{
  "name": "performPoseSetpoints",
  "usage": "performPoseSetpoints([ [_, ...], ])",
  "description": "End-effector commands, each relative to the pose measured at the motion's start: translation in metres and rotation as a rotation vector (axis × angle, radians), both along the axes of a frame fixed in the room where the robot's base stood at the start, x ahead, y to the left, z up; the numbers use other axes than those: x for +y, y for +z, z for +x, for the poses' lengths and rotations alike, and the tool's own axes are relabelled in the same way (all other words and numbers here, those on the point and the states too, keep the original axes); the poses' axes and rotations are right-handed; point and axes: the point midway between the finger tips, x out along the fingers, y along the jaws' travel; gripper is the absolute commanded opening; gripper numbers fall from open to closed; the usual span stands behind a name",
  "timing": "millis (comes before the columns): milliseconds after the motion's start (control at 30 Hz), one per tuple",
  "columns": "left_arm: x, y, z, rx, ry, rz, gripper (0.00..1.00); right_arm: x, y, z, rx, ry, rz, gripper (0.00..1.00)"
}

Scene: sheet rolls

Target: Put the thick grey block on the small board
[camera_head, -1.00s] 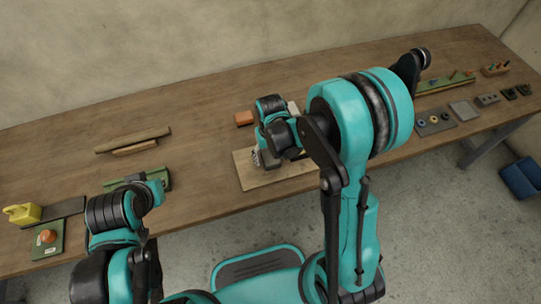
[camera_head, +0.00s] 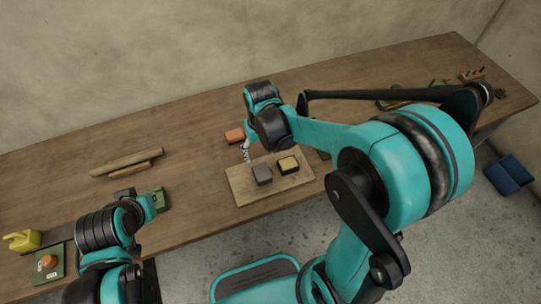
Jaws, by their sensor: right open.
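The thick grey block (camera_head: 262,175) rests on the small light wooden board (camera_head: 245,194), left of its middle. A yellow-topped dark block (camera_head: 288,165) sits on the same board to its right. My right gripper (camera_head: 246,154) is above the board's back left edge, apart from the grey block and close to an orange block (camera_head: 235,136). It is open and empty; its fingers show small. My left arm is at the lower left, and its gripper's fingers are hidden or too small to tell.
Two wooden rolls (camera_head: 127,163) lie at the left back of the table (camera_head: 190,130). A green item (camera_head: 160,198) lies beside my left arm. A yellow object (camera_head: 24,240) and a green plate with an orange knob (camera_head: 48,262) are at the far left. Blue bins (camera_head: 511,175) stand on the floor at right.

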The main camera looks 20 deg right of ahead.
Motion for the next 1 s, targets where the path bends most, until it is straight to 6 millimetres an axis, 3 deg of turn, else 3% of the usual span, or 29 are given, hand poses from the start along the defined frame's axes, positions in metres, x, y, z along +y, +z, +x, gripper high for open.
performPoseSetpoints([
  [200,0.000,0.000,0.000,0.000,0.000,0.000,0.00,-0.014,0.051,-0.034,-0.185,-0.013,0.010,0.67],
  [400,0.000,0.000,0.000,0.000,0.000,0.000,0.00,-0.026,0.083,-0.069,-0.389,-0.024,0.013,0.67],
  [667,0.000,0.000,0.000,0.000,0.000,0.000,0.00,-0.034,0.095,-0.096,-0.558,-0.031,0.009,0.67],
  [1000,0.000,0.000,0.000,0.000,0.000,0.000,0.00,-0.035,0.097,-0.099,-0.587,-0.032,0.007,0.67],
])
